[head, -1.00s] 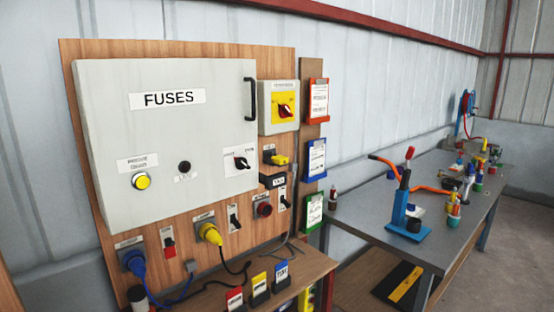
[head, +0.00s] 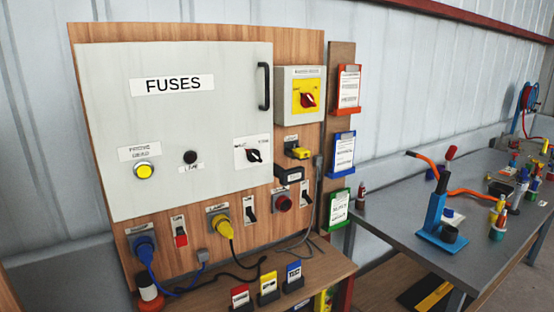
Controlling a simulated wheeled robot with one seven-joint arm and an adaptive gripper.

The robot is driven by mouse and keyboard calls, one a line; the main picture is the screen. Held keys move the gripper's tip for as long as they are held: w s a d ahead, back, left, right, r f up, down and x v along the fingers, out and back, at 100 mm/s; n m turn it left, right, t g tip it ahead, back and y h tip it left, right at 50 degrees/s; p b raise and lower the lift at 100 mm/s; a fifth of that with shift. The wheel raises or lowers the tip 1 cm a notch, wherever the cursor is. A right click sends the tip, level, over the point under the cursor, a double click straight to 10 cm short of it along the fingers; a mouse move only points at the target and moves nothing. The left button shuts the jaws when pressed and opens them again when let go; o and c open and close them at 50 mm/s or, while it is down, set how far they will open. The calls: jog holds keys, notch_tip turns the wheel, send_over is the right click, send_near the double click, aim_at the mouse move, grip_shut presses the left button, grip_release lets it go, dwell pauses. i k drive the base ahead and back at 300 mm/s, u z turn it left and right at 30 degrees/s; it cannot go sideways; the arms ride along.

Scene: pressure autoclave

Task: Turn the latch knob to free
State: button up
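The grey fuse box door (head: 118,105) marked FUSES is closed on the wooden board. A black knob (head: 254,155) on a white plate (head: 252,141) sits at the door's lower right and looks like the latch knob. Its grip is tilted, roughly sideways. The small words on the plate are too blurred to read. My gripper is not in view, and nothing touches the knob.
A red rotary switch (head: 308,99) on a yellow plate is to the right of the black door handle (head: 264,87). Plugs, switches and cables sit below the door. A shelf (head: 325,265) juts out underneath. A cluttered workbench (head: 465,262) stands at right.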

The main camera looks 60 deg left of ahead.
aim_at(254, 155)
jog(key=z, duration=0.05)
jog(key=i, duration=0.15)
jog(key=u, duration=3.95)
jog(key=k, duration=0.75)
jog(key=z, duration=0.95)
